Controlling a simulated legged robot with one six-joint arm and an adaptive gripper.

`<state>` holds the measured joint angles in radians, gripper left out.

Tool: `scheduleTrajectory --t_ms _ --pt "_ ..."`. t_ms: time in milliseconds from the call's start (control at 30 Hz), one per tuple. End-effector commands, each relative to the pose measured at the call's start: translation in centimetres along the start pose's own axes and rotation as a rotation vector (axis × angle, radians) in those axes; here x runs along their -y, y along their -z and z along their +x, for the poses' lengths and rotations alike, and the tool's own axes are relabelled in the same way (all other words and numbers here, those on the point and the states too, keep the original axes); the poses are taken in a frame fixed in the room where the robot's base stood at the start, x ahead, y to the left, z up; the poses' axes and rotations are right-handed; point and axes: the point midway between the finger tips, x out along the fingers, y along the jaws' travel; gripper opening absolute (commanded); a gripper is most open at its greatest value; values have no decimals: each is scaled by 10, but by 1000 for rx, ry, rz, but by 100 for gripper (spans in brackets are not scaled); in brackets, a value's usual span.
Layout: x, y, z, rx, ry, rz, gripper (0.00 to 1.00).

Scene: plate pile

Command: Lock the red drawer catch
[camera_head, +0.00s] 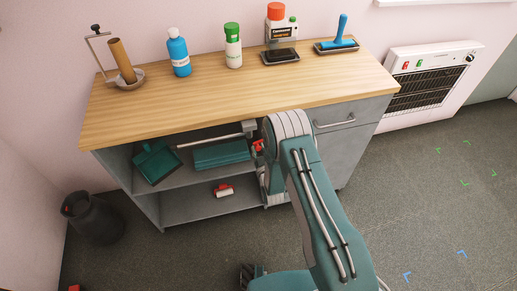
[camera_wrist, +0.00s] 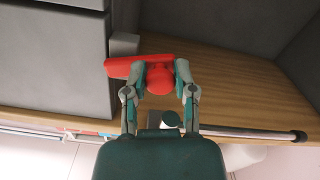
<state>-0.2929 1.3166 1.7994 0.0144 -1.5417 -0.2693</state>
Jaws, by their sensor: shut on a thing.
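The red drawer catch (camera_wrist: 118,66) shows in the wrist view as a flat bar with a round knob. My gripper (camera_wrist: 161,70) has its two fingers on either side of the knob, shut on it. The bar reaches left from the knob to the edge of the grey drawer front (camera_wrist: 50,60). In the head view a small red part of the catch (camera_head: 258,146) shows beside the left edge of the grey drawer (camera_head: 355,110), under the worktop. My arm hides most of the gripper there. I cannot tell whether the catch is locked.
The wooden worktop (camera_head: 215,100) holds a blue bottle (camera_head: 179,55), a green-capped bottle (camera_head: 233,48), a coffee-grinder-like machine (camera_head: 280,30) and a blue-handled brush (camera_head: 340,35). The open shelf holds a teal dustpan (camera_head: 156,162) and a teal box (camera_head: 221,154). A dark bin (camera_head: 92,218) stands left; floor at right is clear.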

Motion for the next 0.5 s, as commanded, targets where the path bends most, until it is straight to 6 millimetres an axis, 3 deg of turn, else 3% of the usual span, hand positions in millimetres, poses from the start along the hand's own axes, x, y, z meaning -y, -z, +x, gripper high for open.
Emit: scheduleTrajectory --t_ms 500 --pt "-1 16 4 -12 2 285 0"
